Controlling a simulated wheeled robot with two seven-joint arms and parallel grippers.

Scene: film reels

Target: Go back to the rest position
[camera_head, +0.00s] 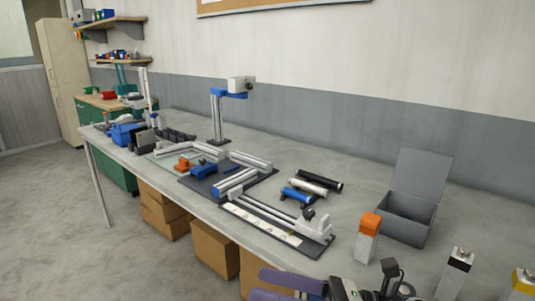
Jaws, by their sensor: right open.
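My right gripper (262,284) shows at the bottom edge, right of centre. Its two purple fingers point left and stand apart, with nothing seen between them. The lower finger is cut off by the frame edge. It is in front of the near side of the long grey table (345,205). My left gripper is not in view.
The table holds a rail fixture (275,222), black, white and blue cylinders (312,186), an orange-topped block (368,238) and an open grey box (405,220). A camera stand (217,115) rises farther back. Cardboard boxes (215,250) stand underneath. Floor at left is clear.

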